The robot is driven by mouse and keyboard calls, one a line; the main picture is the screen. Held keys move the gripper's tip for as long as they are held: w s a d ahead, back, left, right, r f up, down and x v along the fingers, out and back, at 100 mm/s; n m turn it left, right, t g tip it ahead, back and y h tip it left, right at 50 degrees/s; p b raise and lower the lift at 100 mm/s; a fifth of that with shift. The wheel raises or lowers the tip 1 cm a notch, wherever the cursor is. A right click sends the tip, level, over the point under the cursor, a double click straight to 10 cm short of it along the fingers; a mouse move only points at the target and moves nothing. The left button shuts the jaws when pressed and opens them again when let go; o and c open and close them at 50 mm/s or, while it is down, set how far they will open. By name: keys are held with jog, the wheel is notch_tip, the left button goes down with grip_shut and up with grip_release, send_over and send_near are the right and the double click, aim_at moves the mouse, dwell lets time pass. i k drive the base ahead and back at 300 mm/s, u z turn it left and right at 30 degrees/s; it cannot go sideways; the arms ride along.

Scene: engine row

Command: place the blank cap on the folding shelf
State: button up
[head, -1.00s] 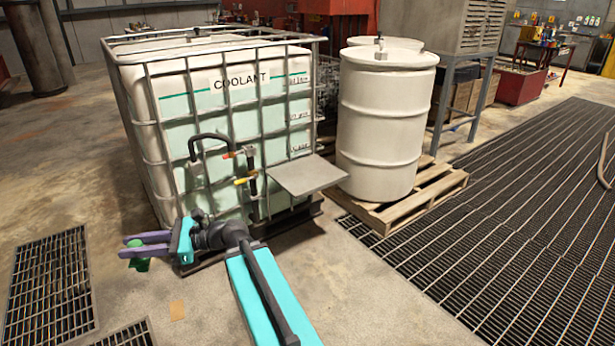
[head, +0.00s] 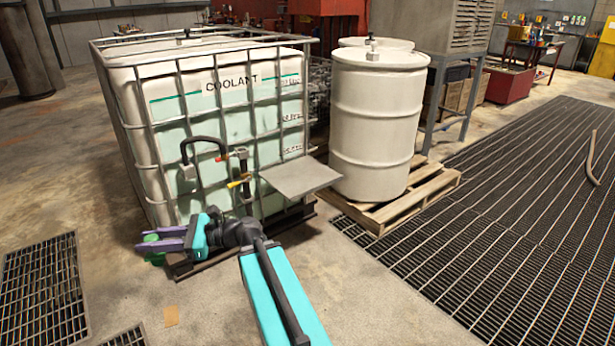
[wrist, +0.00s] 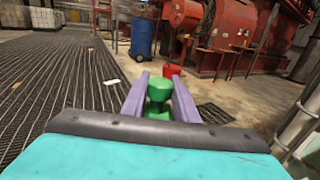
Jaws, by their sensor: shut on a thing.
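My gripper (head: 160,239) is low in front of the left part of the coolant tank in the head view, pointing left. Its purple fingers are shut on a green blank cap (head: 155,259). In the wrist view the green cap (wrist: 158,92) sits between the two fingers, its rounded top toward the far side and part of it hidden by the fingers. The folding shelf (head: 300,178) is a flat grey plate standing out level from the tank's front right. It looks empty. My gripper is to the left of it and lower, well apart.
The caged coolant tank (head: 225,125) has a black hose and valves (head: 238,165) on its front, left of the shelf. A white drum (head: 375,125) on a wooden pallet (head: 440,182) stands right of the shelf. Floor grating (head: 500,190) at the right is mostly clear.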

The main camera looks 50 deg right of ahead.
aim_at(301, 174)
jog(key=z, duration=0.3)
jog(key=i, duration=2)
